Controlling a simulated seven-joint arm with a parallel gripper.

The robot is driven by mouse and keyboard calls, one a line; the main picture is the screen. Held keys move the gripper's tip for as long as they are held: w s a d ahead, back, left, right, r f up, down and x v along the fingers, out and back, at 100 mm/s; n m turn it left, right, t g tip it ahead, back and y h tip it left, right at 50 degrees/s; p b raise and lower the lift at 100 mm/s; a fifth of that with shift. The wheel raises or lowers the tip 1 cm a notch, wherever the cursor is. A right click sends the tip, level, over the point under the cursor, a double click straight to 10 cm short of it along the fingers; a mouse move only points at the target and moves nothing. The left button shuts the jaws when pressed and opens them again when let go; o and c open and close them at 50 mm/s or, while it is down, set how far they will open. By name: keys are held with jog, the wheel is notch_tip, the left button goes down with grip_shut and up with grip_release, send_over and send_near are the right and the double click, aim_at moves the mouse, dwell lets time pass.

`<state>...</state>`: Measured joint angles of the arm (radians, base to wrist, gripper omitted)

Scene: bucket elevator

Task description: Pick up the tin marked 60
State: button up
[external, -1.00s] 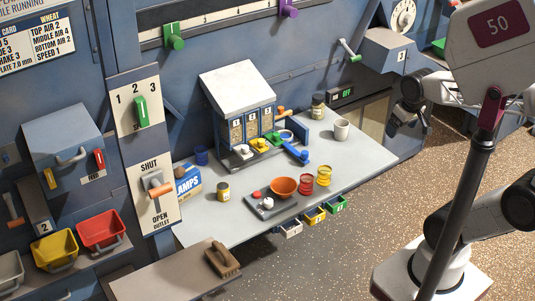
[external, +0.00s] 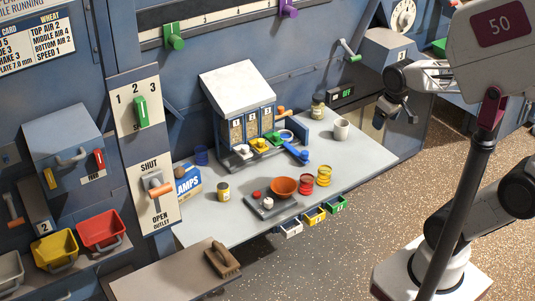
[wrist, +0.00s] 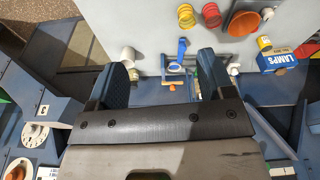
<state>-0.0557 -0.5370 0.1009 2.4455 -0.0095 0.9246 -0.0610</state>
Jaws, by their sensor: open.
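No number can be read on any tin, so I cannot tell which is marked 60. A yellow-banded tin (external: 223,191) stands by the LAMPS box and shows in the wrist view (wrist: 264,43). A darker tin (external: 318,106) stands at the back of the bench. My gripper (external: 394,118) is open and empty, above and right of the bench; its fingers (wrist: 162,68) are spread in the wrist view.
A white mug (external: 341,129) stands near the back tin. A hopper unit (external: 238,88) with coloured scoops stands behind. The LAMPS box (external: 188,183) is at left.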

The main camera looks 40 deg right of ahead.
jog(key=w+a+f+n, duration=0.1)
jog(key=w+a+n, duration=0.1)
jog(key=w+a, duration=0.3)
jog(key=w+a+n, duration=0.1)
jog(key=w+a, duration=0.1)
jog(key=w, duration=0.5)
jog(key=n+g, duration=0.2)
jog(key=n, duration=0.9)
send_over(223, 191)
jog(key=w, duration=0.2)
notch_tip(223, 191, down, 24)
jog(key=shift+d+f, duration=0.2)
jog(key=shift+d, duration=0.2)
jog(key=shift+f, duration=1.25)
jog(key=shift+d+f, duration=0.1)
jog(key=shift+f, duration=2.5)
